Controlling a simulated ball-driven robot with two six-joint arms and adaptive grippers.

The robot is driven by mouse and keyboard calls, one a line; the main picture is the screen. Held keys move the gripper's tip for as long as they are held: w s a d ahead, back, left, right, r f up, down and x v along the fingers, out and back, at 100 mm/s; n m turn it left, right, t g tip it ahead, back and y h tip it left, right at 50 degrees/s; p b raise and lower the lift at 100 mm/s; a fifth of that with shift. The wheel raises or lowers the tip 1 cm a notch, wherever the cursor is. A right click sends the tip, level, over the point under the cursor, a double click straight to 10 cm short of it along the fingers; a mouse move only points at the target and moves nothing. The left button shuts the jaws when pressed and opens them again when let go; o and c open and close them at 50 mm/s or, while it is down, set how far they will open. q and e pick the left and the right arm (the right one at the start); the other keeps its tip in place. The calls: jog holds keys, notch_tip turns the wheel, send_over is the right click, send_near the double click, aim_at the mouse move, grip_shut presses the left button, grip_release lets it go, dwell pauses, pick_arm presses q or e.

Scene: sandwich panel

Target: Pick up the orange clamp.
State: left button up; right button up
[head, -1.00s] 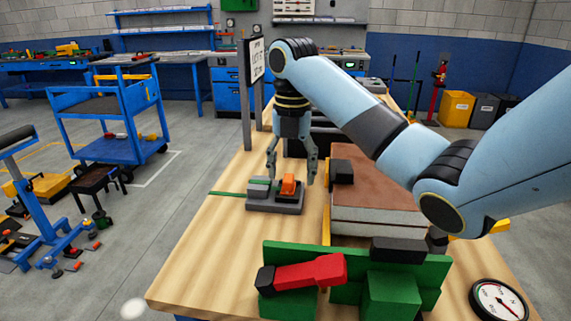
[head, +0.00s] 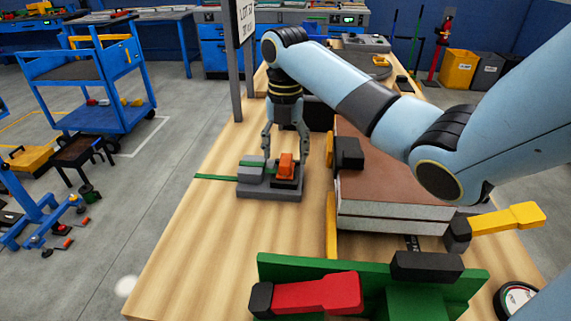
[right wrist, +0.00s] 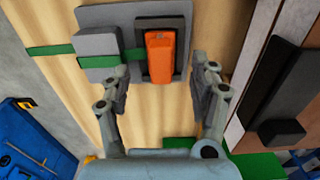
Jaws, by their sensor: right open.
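The orange clamp (head: 286,166) sits upright in a dark recess of a grey holder (head: 270,192) on the wooden bench. It also shows in the right wrist view (right wrist: 160,56), between and just beyond my fingers. My right gripper (head: 286,150) points down at the holder with its fingers apart, one on each side of the clamp. In the right wrist view the open fingers (right wrist: 168,82) have a gap to the orange body and hold nothing. The clamp's lower part is hidden in the recess. My left gripper is not in view.
A grey block (head: 251,172) with a green strap sits left of the clamp on the holder. A layered panel (head: 385,190) with black-ended clamps lies to the right. A green fixture (head: 420,292) with a red-handled clamp (head: 315,293) stands in front. Bench space left of it is clear.

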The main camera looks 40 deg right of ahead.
aim_at(286, 160)
notch_tip(286, 160, down, 3)
jog(key=shift+f, duration=0.2)
jog(key=shift+s, duration=0.1)
jog(key=shift+c, duration=0.3)
grip_shut()
